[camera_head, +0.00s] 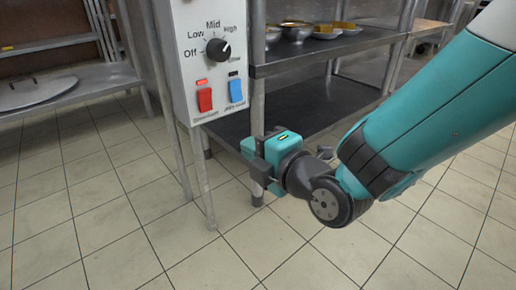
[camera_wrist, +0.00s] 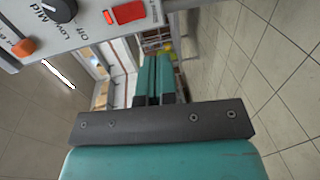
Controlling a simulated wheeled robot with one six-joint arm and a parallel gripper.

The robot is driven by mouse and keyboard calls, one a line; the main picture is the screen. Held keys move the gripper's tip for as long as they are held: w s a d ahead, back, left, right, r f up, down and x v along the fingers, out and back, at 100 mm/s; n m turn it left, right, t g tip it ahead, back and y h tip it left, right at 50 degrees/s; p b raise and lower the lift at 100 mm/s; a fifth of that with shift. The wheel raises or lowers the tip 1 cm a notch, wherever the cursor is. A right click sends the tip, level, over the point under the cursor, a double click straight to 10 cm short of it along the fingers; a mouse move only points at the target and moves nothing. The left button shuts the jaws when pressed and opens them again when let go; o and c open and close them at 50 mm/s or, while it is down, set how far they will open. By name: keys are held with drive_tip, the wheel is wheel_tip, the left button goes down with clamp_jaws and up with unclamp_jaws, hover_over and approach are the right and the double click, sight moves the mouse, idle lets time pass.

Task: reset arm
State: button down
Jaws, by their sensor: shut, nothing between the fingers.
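My gripper (camera_head: 262,160) is in front of the metal shelf, below and right of the control panel (camera_head: 205,75) in the head view. In the wrist view, its two teal fingers (camera_wrist: 154,80) are together and hold nothing. The panel carries a black dial (camera_head: 218,49) labelled Off, Low, Mid and High. Below the dial are a red switch (camera_head: 205,99) and a blue switch (camera_head: 236,90). In the wrist view, the panel (camera_wrist: 85,35) lies at the upper left, and the fingers appear apart from it.
A metal rack (camera_head: 300,60) with metal bowls (camera_head: 296,32) of food on its upper shelf stands behind the gripper. A steel table (camera_head: 70,85) with a round lid (camera_head: 38,92) is at the left. The tiled floor (camera_head: 110,220) in front is clear.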

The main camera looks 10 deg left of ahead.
drive_tip(key=shift+w+d, duration=0.1)
drive_tip(key=shift+d, duration=0.05)
drive_tip(key=s+d+r+m+g+h+p, duration=0.1)
drive_tip(key=d+r+m+g+h+p, duration=0.1)
drive_tip(key=d+r+m+p, duration=0.35)
drive_tip(key=s+d+r+m+g+h+p, duration=0.1)
drive_tip(key=d+r+m+p, duration=0.15)
drive_tip(key=r+p, duration=0.45)
drive_tip(key=s+d+r+m+g+h+p, duration=0.5)
drive_tip(key=s+d+r+m+g+p, duration=0.2)
drive_tip(key=s+d+r+m+p, duration=0.65)
wheel_tip(320, 180, up, 40)
drive_tip(key=s+p, duration=0.2)
drive_tip(key=p, duration=3.5)
drive_tip(key=shift+d+f+n+g, duration=0.15)
drive_tip(key=shift+n+g, duration=0.2)
drive_tip(key=shift+g, duration=0.05)
